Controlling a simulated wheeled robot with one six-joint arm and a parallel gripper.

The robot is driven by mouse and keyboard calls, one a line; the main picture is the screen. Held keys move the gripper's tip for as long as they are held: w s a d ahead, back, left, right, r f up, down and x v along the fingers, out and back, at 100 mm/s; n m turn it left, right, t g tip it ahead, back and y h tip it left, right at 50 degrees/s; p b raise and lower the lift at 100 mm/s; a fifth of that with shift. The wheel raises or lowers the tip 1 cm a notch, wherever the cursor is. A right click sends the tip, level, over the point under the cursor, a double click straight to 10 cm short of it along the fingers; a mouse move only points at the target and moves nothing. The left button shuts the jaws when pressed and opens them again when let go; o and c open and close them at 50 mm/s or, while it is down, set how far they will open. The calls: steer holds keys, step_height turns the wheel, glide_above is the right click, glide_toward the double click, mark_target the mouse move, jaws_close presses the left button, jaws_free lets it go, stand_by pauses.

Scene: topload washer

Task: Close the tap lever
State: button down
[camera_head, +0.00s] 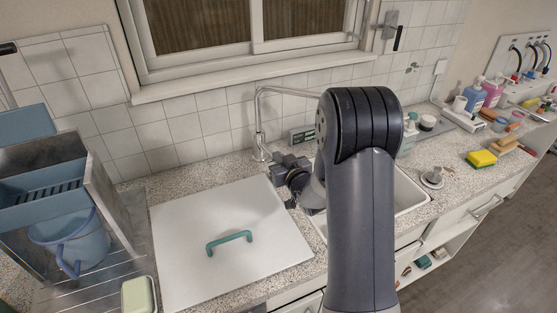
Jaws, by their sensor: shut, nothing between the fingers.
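The chrome tap (258,122) stands at the back of the counter, behind the sink (408,196). Its thin pipe rises and bends to the right, passing behind my arm. I cannot make out the tap lever; it is too small or hidden near my gripper. My gripper (281,163) is shut and empty, low beside the tap base and just to its right in the picture. I cannot tell whether it touches the tap. My dark arm covers much of the sink and the counter behind it.
A white lid with a green handle (229,242) covers the counter at left. A metal rack with a blue bucket (75,243) stands far left. Bottles (473,95) and sponges (481,159) sit at right.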

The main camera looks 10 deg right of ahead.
steer(key=shift+s+f+b, duration=0.15)
steer(key=shift+f+b, duration=0.4)
steer(key=shift+b, duration=0.2)
steer(key=shift+s+f+b, duration=0.15)
steer(key=shift+f+b, duration=0.35)
steer(key=shift+b, duration=0.25)
steer(key=shift+r, duration=0.15)
